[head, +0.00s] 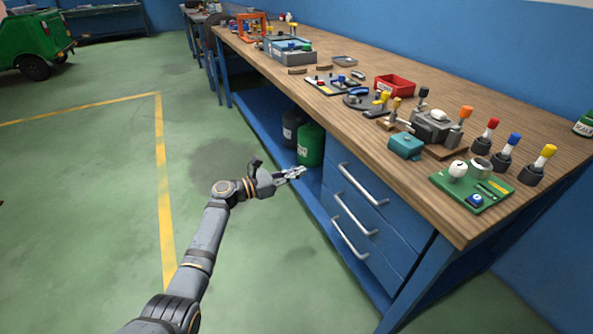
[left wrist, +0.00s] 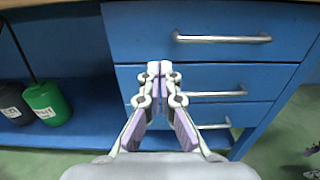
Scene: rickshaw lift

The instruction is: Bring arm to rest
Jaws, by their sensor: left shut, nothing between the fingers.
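My left gripper (head: 292,173) reaches in from the lower left in the head view, beside the front of the workbench and below its top. Its fingers are shut with nothing between them. In the left wrist view the closed fingertips (left wrist: 159,68) show in front of the blue drawers (left wrist: 195,85). They look apart from the drawers, but the exact gap is hard to tell.
A wooden-topped workbench (head: 405,178) with a drawer unit (head: 350,212) carries several tools and switches. Green (head: 311,145) and dark containers stand on its lower shelf. A green vehicle (head: 28,42) is at the far left. The green floor left of the bench is clear.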

